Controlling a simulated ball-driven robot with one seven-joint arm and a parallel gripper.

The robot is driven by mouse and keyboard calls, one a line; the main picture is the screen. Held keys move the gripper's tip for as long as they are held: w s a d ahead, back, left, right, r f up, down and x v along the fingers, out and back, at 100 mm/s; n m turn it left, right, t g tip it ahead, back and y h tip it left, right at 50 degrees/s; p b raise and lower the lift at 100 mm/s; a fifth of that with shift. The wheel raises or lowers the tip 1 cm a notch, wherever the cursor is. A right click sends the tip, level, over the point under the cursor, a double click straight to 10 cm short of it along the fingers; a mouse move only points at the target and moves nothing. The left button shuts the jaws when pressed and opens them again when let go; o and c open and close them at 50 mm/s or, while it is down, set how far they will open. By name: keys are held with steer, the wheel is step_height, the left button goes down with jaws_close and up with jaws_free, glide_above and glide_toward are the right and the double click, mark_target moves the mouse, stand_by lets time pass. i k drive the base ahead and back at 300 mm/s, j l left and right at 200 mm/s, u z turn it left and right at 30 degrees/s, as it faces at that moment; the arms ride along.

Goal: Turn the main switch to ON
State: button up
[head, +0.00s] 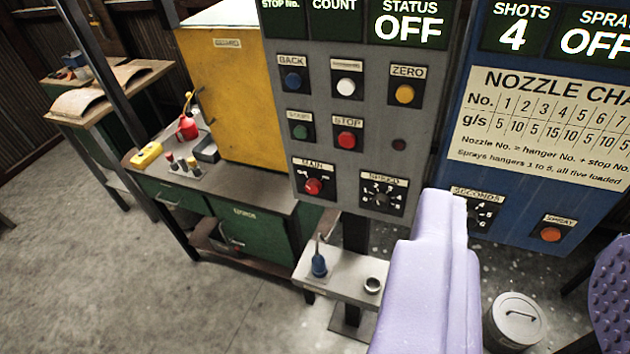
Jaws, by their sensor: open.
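The main switch (313,186) is a red rotary knob on a black plate marked MAIN, low on the left of the grey control panel (318,98). Its exact pointer direction is too small to tell. The STATUS display (408,28) at the panel's top reads OFF. My gripper (532,222) shows as two lavender fingers, spread wide apart and empty. The left finger stands in front of and below the panel's right side, right of the main switch and apart from it. The right finger, with a dotted pad, is cut by the right edge.
A speed dial (382,192) sits right of the main switch; the red STOP button (346,139) is above. A small shelf (335,278) with a blue oil can (319,262) juts out below. A blue spray panel (540,200) stands right, a yellow cabinet (232,95) left.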

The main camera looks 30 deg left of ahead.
mark_target(313, 186)
steer(key=i+j+u, duration=0.2)
steer(key=j, duration=0.2)
steer(key=j+u, duration=0.15)
steer(key=j, duration=0.25)
steer(key=i+j+u, duration=0.2)
steer(key=j, duration=0.2)
